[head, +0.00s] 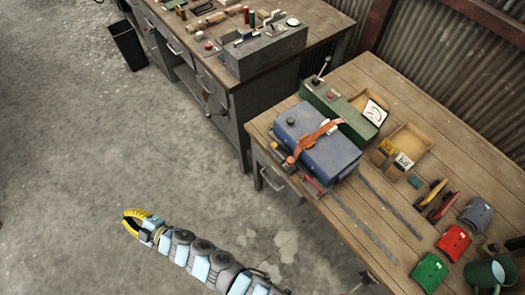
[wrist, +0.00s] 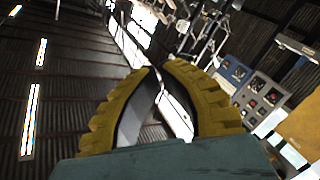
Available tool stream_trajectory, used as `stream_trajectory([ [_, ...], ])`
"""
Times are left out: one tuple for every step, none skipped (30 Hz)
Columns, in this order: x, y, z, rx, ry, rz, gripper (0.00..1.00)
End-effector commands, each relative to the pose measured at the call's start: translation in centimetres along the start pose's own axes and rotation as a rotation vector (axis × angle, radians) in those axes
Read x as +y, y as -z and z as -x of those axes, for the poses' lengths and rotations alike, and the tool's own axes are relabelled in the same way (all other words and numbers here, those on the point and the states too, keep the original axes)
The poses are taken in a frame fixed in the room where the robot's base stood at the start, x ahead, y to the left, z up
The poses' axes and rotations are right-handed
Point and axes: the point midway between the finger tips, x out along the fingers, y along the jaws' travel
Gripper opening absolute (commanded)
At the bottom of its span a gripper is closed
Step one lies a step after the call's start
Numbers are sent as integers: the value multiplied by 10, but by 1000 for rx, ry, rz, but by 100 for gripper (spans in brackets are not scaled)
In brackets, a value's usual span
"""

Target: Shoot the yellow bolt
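My gripper (head: 127,217) is at lower left in the head view, out over the bare floor and well away from both benches. Its yellow ribbed fingers curve towards each other around a hollow. In the wrist view the fingertips (wrist: 158,68) come together or nearly so, and I see nothing held. On the right bench is a blue box (head: 330,152) with an orange strap. Small fittings sit along its front left edge, including a red bar (head: 313,184) and an orange knob (head: 291,160). I cannot clearly make out a yellow bolt.
A second bench with a grey block (head: 262,52) stands behind. A black bin (head: 128,45) is at upper left.

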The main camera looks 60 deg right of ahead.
Motion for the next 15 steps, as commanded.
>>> stream_trajectory([
  [-4,-29,-7,-57,-5,29,0],
  [-3,-42,-10,-92,-7,48,0],
  [-2,-62,-12,-145,-12,71,0],
  [0,-75,-14,-180,-16,90,0],
  [2,-89,-15,-220,-22,107,0],
  [6,-107,-16,-269,-30,132,0],
  [9,-121,-16,-308,-38,149,0],
  [14,-134,-16,-346,-46,168,0],
  [20,-151,-16,-395,-59,191,0],
  [24,-164,-15,-435,-69,209,0],
  [29,-176,-14,-471,-80,226,0],
  [36,-194,-11,-525,-95,248,0],
  [41,-205,-9,-561,-107,264,0],
  [47,-217,-6,-601,-120,280,0],
  [55,-232,-2,-650,-138,302,0],
])
